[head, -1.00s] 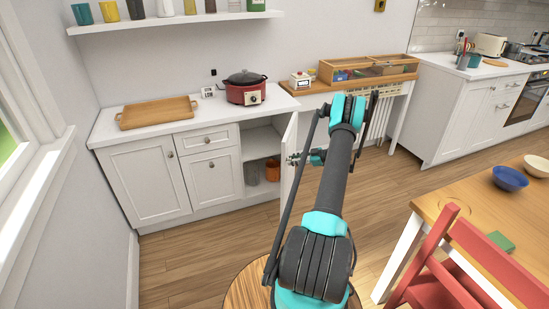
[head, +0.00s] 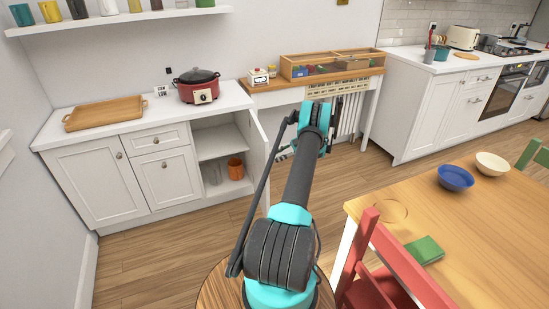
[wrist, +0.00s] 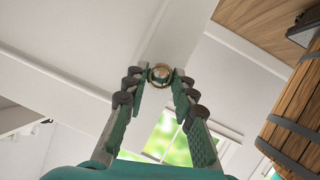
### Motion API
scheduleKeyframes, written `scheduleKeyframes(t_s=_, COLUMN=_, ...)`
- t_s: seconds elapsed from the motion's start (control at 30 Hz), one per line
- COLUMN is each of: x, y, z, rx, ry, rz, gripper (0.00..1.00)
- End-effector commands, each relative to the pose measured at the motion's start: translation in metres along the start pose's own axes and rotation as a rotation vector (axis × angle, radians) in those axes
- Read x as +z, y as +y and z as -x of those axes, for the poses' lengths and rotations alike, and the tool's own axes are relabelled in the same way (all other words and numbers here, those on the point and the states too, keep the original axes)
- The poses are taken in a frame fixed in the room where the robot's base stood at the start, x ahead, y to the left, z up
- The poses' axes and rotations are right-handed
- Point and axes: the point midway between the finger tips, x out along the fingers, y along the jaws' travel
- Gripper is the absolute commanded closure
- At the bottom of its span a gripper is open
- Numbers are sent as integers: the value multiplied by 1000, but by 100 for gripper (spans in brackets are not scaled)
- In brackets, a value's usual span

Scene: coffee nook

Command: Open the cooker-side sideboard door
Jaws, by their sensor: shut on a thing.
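The cooker-side sideboard door (head: 257,143) is the white right-hand door, and it stands swung out from the cabinet. Its open compartment shows a shelf, an orange mug (head: 236,169) and a clear glass (head: 214,175). In the wrist view my gripper (wrist: 160,80) is closed around the round brass-coloured door knob (wrist: 160,73), one finger on each side.
The sideboard top (head: 140,120) carries a wooden tray (head: 103,114) and a red cooker (head: 197,86). A wooden table (head: 470,215) and a red chair (head: 385,265) stand at the right. Wood floor (head: 150,255) is clear before the closed doors.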

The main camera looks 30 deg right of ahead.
Motion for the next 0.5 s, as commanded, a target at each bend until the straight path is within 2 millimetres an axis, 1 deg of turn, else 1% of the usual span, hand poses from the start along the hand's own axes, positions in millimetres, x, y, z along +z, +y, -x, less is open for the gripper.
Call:
scheduleKeyframes(t_s=0.4, x=2, y=-1, z=0, rx=-6, ry=-2, rz=0, gripper=100)
scheduleKeyframes(t_s=0.43, x=2, y=-1, z=0, rx=-6, ry=-2, rz=0, gripper=71)
scheduleKeyframes(t_s=0.5, x=2, y=-1, z=0, rx=-5, ry=-2, rz=0, gripper=62)
